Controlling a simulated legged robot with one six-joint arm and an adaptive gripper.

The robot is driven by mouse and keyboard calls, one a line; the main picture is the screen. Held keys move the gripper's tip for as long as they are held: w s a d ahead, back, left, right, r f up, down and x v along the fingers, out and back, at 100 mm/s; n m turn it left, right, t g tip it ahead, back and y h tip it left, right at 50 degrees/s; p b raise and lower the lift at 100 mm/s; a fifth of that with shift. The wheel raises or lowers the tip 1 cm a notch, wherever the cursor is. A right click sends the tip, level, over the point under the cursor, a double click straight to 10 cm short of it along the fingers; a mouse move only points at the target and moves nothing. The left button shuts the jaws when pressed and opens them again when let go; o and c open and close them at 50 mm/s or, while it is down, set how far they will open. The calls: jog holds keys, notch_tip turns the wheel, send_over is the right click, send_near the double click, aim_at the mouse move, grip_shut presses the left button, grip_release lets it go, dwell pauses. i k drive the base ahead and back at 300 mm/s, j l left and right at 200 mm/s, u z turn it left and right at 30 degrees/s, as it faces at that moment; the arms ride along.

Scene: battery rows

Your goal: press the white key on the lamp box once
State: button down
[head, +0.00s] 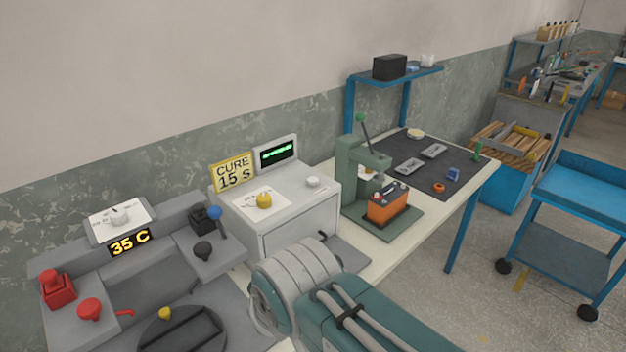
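The lamp box (292,226) is a pale grey box on the bench, left of the middle of the head view. A small round white key (313,182) stands on its top near the right edge. A yellow knob (264,200) sits on a printed white dial to its left. A yellow sign on the box reads "CURE 15 S" (233,173), and a small screen (277,153) shows a green trace. My arm crosses the bottom middle, in front of the box's lower part. My gripper does not show, and nothing visible touches the key.
Left of the box is a grey machine (150,283) with a "35 C" display, a red button and levers. To the right stands a green press (366,190) with an orange battery (387,207) at its base. A blue cart (575,205) stands far right. Space above the box is clear.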

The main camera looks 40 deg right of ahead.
aim_at(312, 181)
jog(key=i+l, duration=0.1)
jog(key=l, duration=0.3)
jog(key=i+l, duration=0.1)
jog(key=l, duration=0.3)
jog(key=i+l+u, duration=0.1)
jog(key=l, duration=0.3)
